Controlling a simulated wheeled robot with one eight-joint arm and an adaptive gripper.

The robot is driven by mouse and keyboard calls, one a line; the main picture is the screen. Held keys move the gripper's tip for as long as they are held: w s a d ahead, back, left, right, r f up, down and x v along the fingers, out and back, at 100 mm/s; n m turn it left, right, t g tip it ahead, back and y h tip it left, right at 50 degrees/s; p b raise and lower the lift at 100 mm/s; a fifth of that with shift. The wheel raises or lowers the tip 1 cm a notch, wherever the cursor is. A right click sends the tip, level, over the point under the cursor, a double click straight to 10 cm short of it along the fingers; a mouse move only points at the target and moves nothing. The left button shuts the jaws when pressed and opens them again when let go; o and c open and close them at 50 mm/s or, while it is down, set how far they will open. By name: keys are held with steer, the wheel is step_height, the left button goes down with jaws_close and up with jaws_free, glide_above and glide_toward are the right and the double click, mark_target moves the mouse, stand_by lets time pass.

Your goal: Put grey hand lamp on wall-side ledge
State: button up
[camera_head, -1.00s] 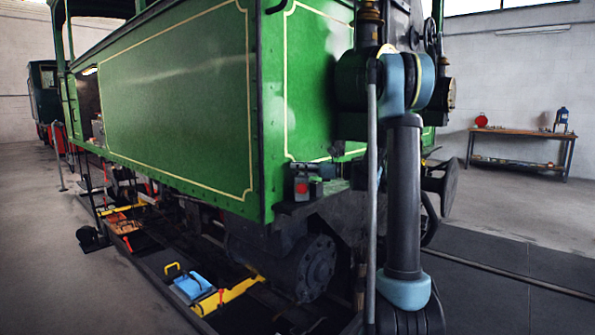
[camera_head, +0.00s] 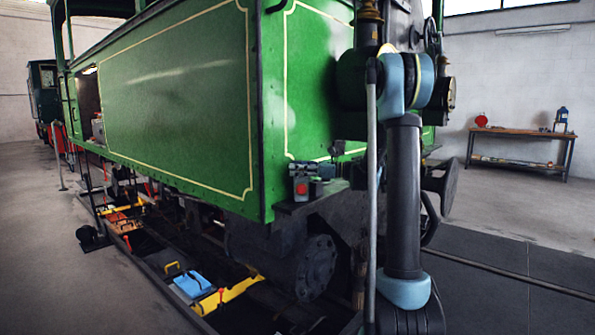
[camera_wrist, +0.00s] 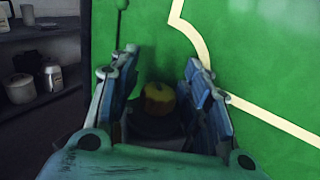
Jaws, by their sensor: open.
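In the wrist view my gripper (camera_wrist: 160,100) is open, with its two blue-grey fingers apart, facing the green side panel (camera_wrist: 255,65). A round yellow part (camera_wrist: 158,98) on a dark body shows between and beyond the fingers. I cannot tell whether it belongs to the grey hand lamp, or how far off it is. In the head view a small grey item with a red round face (camera_head: 301,188) stands on the dark step at the tram's corner. I cannot tell whether that is the lamp. I cannot identify the wall-side ledge for certain.
The green tram (camera_head: 180,100) fills the middle, above an open pit with a blue item (camera_head: 194,285) and yellow pieces at its edge. A workbench (camera_head: 520,135) stands by the right wall. Dark shelves with jars (camera_wrist: 50,75) show left in the wrist view. Floor is clear at right.

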steer(key=s+d, duration=0.2)
steer(key=d, duration=1)
steer(key=s+a+f+n+h, duration=0.1)
steer(key=s+f+n+h, duration=0.35)
steer(key=s, duration=0.55)
steer(key=s+a+f+n+h, duration=0.1)
steer(key=s+f+n+h, duration=0.35)
steer(key=s, duration=0.65)
steer(key=s+d+f+n+h, duration=0.4)
steer(key=s+d+f, duration=0.3)
steer(key=s, duration=0.2)
steer(key=s+d+f+n+h, duration=0.4)
steer(key=s+d+f+n, duration=0.2)
steer(key=s, duration=0.3)
steer(key=shift+s+d+f+n+h, duration=0.25)
steer(key=shift+d+f+n+h, duration=0.15)
steer(key=shift+f, duration=0.5)
